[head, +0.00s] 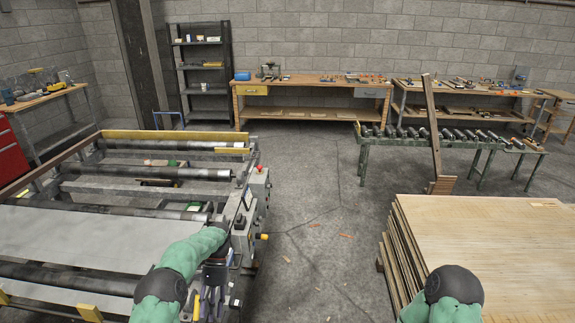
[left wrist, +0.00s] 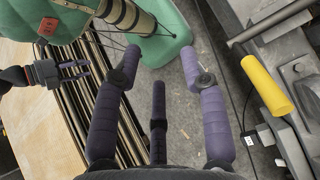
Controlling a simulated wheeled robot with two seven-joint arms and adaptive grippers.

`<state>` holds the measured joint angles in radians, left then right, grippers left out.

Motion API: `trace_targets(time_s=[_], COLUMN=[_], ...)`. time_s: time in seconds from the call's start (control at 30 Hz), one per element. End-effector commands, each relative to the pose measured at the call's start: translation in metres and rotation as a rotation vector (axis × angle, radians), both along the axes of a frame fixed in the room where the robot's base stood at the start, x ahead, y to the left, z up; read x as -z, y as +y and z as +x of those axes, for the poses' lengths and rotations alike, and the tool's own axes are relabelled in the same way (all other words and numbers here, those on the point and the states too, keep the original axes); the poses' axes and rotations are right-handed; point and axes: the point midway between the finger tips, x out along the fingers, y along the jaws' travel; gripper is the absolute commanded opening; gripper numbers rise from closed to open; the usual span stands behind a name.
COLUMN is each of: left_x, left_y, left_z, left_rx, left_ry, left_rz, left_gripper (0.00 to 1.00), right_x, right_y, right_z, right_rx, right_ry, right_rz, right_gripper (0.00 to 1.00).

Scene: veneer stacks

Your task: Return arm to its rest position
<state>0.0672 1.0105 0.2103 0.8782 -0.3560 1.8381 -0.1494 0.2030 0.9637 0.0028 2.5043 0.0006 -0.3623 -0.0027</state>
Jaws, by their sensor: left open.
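My left arm, green with a dark joint, reaches in from the bottom left of the head view over the roller machine's right side. My left gripper (head: 212,290) hangs beside the machine's control side. In the left wrist view its purple-grey fingers (left wrist: 160,75) are spread, with nothing between them and grey floor below. My right arm's green and black part (head: 453,290) shows at the bottom right, in front of the veneer stack. Its small dark gripper (left wrist: 75,70) shows at the left of the left wrist view, too small to judge its jaws.
The roller machine (head: 262,190) stands close on the left, with a yellow handle (left wrist: 266,85) near my left gripper. The veneer stack (head: 490,235) fills the right. A roller conveyor (head: 450,142) and workbenches (head: 310,82) stand behind.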

Motion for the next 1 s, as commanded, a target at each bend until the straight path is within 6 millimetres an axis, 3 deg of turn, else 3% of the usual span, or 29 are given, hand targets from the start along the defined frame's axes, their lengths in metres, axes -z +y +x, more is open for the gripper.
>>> trace_targets(time_s=[0.27, 0.57, 0.8, 1.0], left_x=[0.038, 0.101, 0.174, 0.217], left_y=[-0.011, -0.035, -0.073, -0.104], left_z=[-0.007, -0.027, -0.068, -0.113], left_rx=[-0.006, -0.037, -0.124, -0.240], left_ry=[-0.053, -0.150, -0.285, -0.404], left_rz=[-0.037, -0.107, -0.194, -0.243], left_gripper=[0.43, 0.43, 0.43, 0.43], right_x=[0.004, 0.010, 0.018, 0.025], right_y=[0.000, 0.000, 0.000, 0.000], right_z=[0.001, 0.001, 0.001, 0.001], right_rx=[0.000, 0.001, 0.001, 0.001], right_ry=[-0.002, -0.002, -0.002, -0.002], right_rz=[0.000, 0.000, 0.000, 0.000], right_gripper=[0.43, 0.43, 0.43, 0.43])
